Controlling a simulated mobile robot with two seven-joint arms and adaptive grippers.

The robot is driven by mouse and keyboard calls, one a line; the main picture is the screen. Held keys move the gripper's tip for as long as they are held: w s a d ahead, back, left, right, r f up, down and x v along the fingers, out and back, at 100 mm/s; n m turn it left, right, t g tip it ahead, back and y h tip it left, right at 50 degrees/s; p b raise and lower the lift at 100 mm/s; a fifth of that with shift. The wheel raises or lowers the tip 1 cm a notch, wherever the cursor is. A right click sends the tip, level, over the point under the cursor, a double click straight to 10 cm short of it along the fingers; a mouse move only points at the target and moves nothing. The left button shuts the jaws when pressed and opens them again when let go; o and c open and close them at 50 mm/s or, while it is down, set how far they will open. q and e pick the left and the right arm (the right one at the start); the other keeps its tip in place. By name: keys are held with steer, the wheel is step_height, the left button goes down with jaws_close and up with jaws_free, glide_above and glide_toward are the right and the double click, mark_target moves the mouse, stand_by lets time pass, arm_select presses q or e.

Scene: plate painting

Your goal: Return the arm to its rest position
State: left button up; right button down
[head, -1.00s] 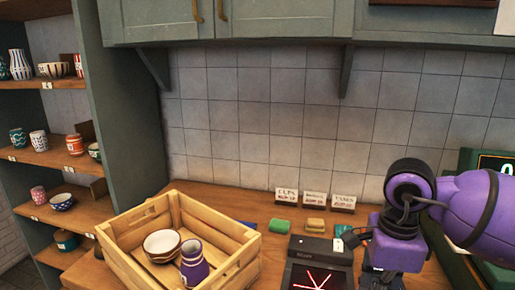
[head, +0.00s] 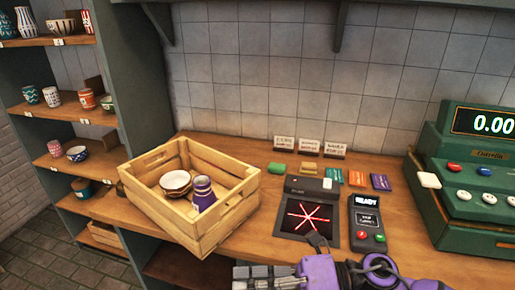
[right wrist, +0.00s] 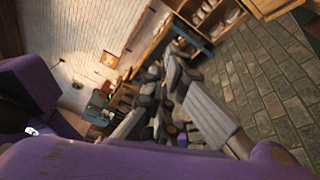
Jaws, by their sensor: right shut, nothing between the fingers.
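My right arm (head: 385,276) is purple and low at the bottom edge of the head view, in front of the counter. My right gripper (head: 262,277) points left there, below the crate and scanner, apart from both and partly cut off by the frame. In the right wrist view my right gripper (right wrist: 165,100) is shut and empty, with the tiled floor and furniture behind it. My left gripper is not in view.
A wooden crate (head: 222,222) holds bowls (head: 175,181) and a purple vase (head: 203,194). Right of it are a scanner (head: 307,215), a card terminal (head: 367,222) and a green cash register (head: 470,190). Shelves (head: 95,165) with pottery stand left. Floor (head: 40,250) is clear at lower left.

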steer(key=w+d+f+m+t+h+p, duration=0.1)
steer(key=w+d+f+m+t+h, duration=0.15)
steer(key=m+t, duration=0.65)
steer(key=w+d+f+m+t+h, duration=0.15)
steer(key=w+d+m+t, duration=0.35)
steer(key=m, duration=0.5)
steer(key=s+d+f+m+t+h, duration=0.35)
steer(key=d+f+m+h, duration=0.35)
steer(key=f+m, duration=0.3)
steer(key=s+d+f+m+g+h, duration=0.2)
steer(key=s+f+m, duration=0.1)
steer(key=s+f, duration=0.3)
steer(key=s+d+f+m+g+h+p, duration=0.1)
steer(key=s+d+f+m+g+h, duration=0.1)
steer(key=s+f, duration=0.4)
steer(key=s+d+f+m+g+h, duration=0.2)
steer(key=s+d+f+m+g, duration=0.1)
steer(key=s+f+m, duration=0.3)
steer(key=shift+s+f+g, duration=0.3)
steer(key=shift+s+g, duration=0.15)
steer(key=shift+s, duration=0.65)
